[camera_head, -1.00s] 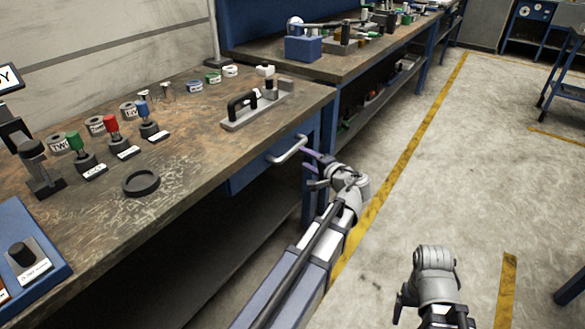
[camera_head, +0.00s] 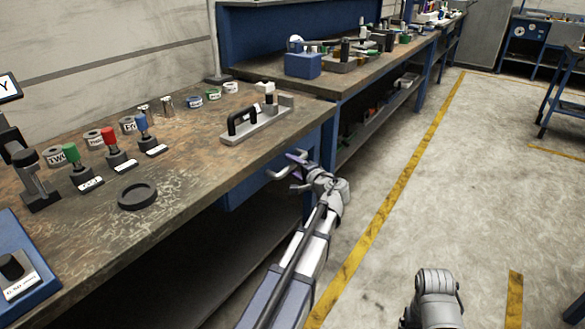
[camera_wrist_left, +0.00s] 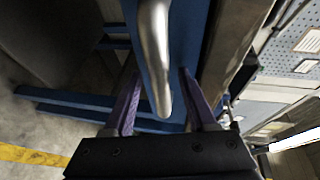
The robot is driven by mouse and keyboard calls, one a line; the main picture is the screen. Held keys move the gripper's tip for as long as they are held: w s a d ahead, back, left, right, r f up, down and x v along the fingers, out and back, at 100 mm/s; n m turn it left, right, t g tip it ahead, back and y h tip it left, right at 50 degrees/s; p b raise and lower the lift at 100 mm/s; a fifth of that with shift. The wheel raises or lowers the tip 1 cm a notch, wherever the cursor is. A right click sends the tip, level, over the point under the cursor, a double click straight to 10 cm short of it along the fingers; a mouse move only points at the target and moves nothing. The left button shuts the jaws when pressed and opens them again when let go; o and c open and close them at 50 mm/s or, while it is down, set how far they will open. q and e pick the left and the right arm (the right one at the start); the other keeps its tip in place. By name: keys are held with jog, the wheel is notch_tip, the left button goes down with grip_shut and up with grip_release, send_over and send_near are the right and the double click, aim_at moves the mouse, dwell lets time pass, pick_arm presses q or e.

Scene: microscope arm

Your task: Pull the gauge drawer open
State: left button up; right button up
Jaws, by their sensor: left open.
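The gauge drawer (camera_head: 240,188) is a blue front under the workbench's right end, and it looks shut. Its silver bar handle (camera_head: 276,175) sticks out toward the aisle. My left gripper (camera_head: 296,163) is open at the handle, its purple fingers partly overlapping it. In the left wrist view the handle (camera_wrist_left: 156,50) runs down between the two spread fingers (camera_wrist_left: 158,95), with a gap on each side; I cannot tell whether either touches. The blue drawer front (camera_wrist_left: 185,45) lies behind the handle. Of my right arm only a grey link shows at the bottom of the head view.
The workbench top (camera_head: 190,170) carries a grey fixture with a black handle (camera_head: 243,122), a black ring (camera_head: 137,196), and several colored-knob tools and labelled rolls. A lower shelf (camera_head: 200,260) sits beneath. The floor (camera_head: 440,190) to the right is clear, with a yellow line.

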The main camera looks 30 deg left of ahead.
pick_arm(q)
jog(key=shift+a, duration=0.1)
jog(key=shift+c, duration=0.4)
grip_shut()
dwell(1.0)
